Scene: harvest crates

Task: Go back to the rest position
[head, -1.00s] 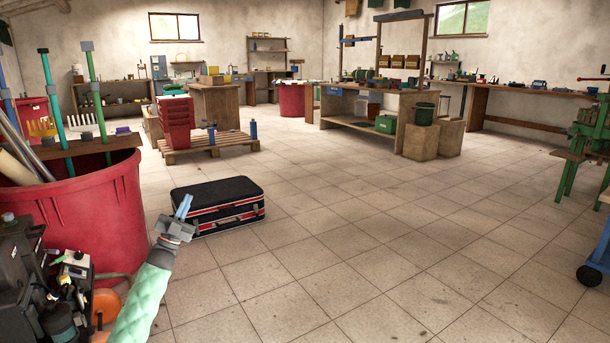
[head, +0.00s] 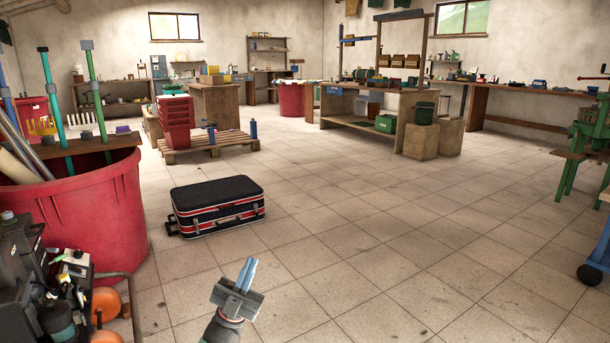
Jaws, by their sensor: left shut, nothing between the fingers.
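My left gripper (head: 249,264) is at the bottom centre-left of the head view. Its two light-blue fingers are shut together with nothing between them. It points up and away over the bare tiled floor, apart from any object. My right gripper is not in the head view.
A black case with red stripes (head: 216,207) lies on the floor beyond my left gripper. A large red bin (head: 85,215) holding tools stands at the left. Machinery (head: 45,290) sits at the lower left. A green machine (head: 590,150) stands at the right. The middle floor is clear.

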